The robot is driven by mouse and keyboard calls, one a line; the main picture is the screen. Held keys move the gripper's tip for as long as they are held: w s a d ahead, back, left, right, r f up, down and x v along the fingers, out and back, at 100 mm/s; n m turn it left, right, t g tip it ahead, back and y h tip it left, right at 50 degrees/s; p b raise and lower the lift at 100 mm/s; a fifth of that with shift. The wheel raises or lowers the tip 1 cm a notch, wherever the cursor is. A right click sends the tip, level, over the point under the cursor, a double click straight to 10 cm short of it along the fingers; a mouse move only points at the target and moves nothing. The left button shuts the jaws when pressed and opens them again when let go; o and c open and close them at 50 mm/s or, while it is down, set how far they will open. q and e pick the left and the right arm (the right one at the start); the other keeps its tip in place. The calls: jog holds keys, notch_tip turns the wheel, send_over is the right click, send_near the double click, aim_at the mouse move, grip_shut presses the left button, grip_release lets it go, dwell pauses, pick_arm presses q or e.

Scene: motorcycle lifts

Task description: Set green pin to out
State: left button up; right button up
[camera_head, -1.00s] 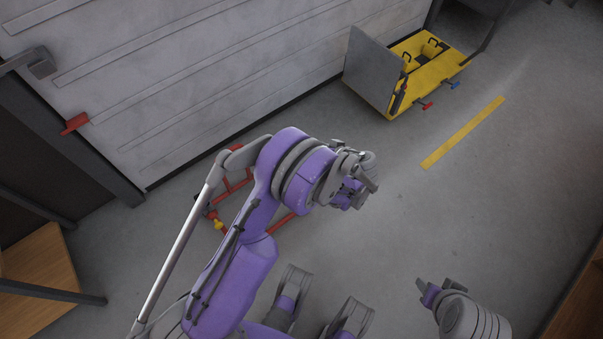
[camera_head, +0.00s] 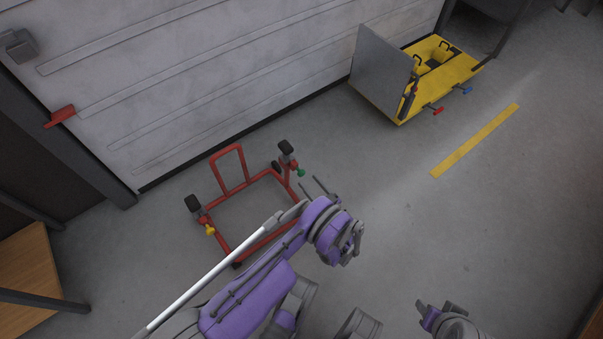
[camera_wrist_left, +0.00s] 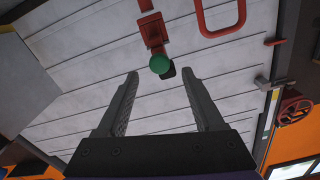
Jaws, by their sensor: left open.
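The green pin (camera_head: 300,172) is a small round green knob at the right side of a red wheeled floor frame (camera_head: 233,163). In the left wrist view the green pin (camera_wrist_left: 160,64) shows ahead of the fingertips, on a red bracket (camera_wrist_left: 153,30). My left gripper (camera_head: 320,182) is open and empty, just right of the pin in the head view. In the wrist view its fingers (camera_wrist_left: 163,80) stand wide apart, with the pin roughly between their lines but beyond the tips. What looks like my right gripper (camera_head: 436,304) is low in the head view, far from the frame.
A yellow pin (camera_head: 210,231) sits on the left side of the red frame. A yellow lift (camera_head: 440,70) with a grey plate (camera_head: 381,72) stands at the back right, with red and blue knobs. Floor right of the frame is clear.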

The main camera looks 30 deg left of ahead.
aim_at(303, 175)
pick_arm(q)
jog(key=b+x, duration=0.1)
jog(key=x, duration=0.5)
jog(key=shift+c, duration=0.3)
grip_shut()
